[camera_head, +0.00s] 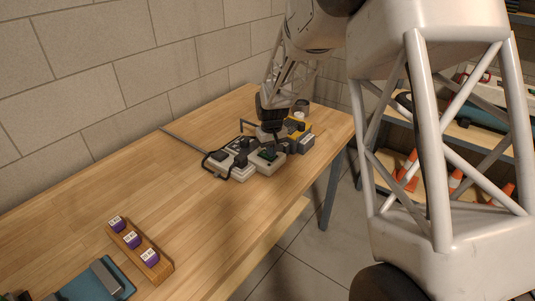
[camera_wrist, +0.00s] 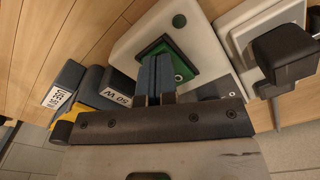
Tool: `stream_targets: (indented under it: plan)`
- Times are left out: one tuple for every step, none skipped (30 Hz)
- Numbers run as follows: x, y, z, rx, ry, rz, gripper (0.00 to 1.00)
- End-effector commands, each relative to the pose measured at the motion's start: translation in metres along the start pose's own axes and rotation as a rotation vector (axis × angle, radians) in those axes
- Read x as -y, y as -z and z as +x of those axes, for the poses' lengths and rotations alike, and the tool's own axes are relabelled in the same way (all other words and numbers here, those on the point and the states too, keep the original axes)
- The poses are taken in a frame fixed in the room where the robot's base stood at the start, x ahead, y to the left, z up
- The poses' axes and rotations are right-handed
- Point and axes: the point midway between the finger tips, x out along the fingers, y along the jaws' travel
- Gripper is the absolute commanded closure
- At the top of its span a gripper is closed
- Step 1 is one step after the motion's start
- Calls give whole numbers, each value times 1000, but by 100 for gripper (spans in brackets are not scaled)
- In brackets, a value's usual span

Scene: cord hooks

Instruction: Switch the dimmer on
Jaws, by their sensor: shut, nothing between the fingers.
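The dimmer is a white box with a green panel; it shows in the wrist view (camera_wrist: 207,45) and, small, in the head view (camera_head: 281,157). I cannot tell whether the fingertips touch the panel. In the head view my gripper is above the dimmer area and its tips are hidden.
A white power strip (camera_wrist: 240,35) with a black plug (camera_wrist: 285,55) lies beside the dimmer. Dark blocks labelled in watts (camera_wrist: 115,88) stand on the other side. A wooden rack with purple-labelled pieces (camera_head: 158,268) is at the front left. The wooden table between is mostly clear.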

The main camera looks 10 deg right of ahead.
Motion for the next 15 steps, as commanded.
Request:
stream_targets:
  plan:
    - [0,0,1,0,0,0,100]
    - [0,0,1,0,0,0,100]
    - [0,0,2,0,0,0,100]
    - [0,0,1,0,0,0,100]
    - [0,0,1,0,0,0,100]
    - [0,0,1,0,0,0,100]
    - [0,0,1,0,0,0,100]
    - [0,0,1,0,0,0,100]
    - [0,0,0,0,0,0,100]
    - [0,0,-1,0,0,0,100]
    - [0,0,-2,0,0,0,100]
    - [0,0,-4,0,0,0,100]
    - [0,0,-6,0,0,0,100]
    - [0,0,-8,0,0,0,100]
    - [0,0,-10,0,0,0,100]
